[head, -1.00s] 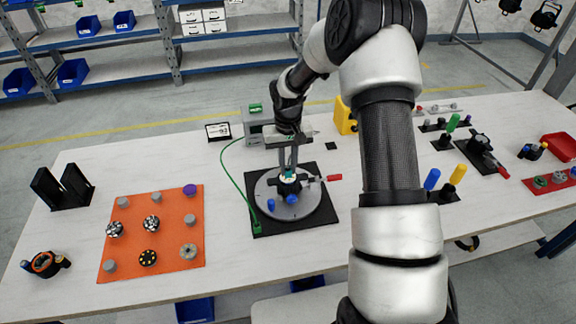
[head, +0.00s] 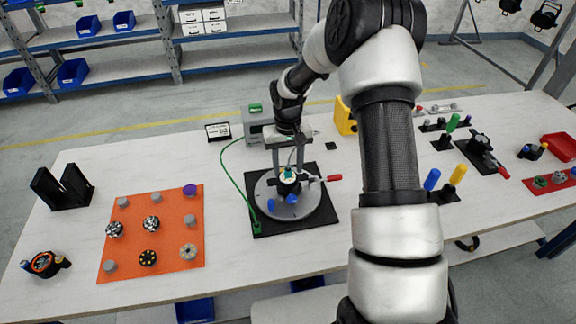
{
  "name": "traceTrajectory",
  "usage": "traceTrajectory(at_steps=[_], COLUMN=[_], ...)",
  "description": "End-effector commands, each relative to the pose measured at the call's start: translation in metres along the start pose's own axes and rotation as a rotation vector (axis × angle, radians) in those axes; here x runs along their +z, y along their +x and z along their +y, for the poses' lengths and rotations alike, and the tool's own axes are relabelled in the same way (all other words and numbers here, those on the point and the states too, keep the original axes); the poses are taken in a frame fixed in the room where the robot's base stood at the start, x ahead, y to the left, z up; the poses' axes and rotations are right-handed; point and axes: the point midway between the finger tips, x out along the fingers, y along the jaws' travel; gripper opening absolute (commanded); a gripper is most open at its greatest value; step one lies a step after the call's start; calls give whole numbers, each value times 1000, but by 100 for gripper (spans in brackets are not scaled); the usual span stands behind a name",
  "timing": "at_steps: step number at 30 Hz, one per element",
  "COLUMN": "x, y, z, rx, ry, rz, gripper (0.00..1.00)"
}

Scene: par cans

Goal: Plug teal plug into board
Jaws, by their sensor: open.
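A small teal plug (head: 288,175) shows at the top of a dark fitting in the middle of a grey round board (head: 306,205). The board lies on a black square mat (head: 325,217). Whether the plug is fully seated is too small to tell. My gripper (head: 288,165) points down over the middle of the board with its jaws spread wide, one finger on each side above the teal plug. It holds nothing that I can see.
A red-handled part (head: 333,178) sticks out at the board's right, and blue knobs (head: 292,199) stand at its front. A green cable (head: 228,165) runs along its left side. An orange mat (head: 170,215) with several pegs lies left. Bare table separates the two mats.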

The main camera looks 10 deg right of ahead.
Motion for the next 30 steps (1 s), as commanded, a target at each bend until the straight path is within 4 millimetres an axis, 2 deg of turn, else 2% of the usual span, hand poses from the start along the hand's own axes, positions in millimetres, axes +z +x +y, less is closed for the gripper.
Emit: traceTrajectory(at_steps=[5,8,11,24,30], x=[0,-1,-1,-1,-1], y=[-2,-11,-29,-134,-164], z=[0,0,0,0,0], rx=[0,0,0,0,0], ry=[0,1,0,0,1], rz=[1,4,5,5,3], gripper=[44,44,44,44,44])
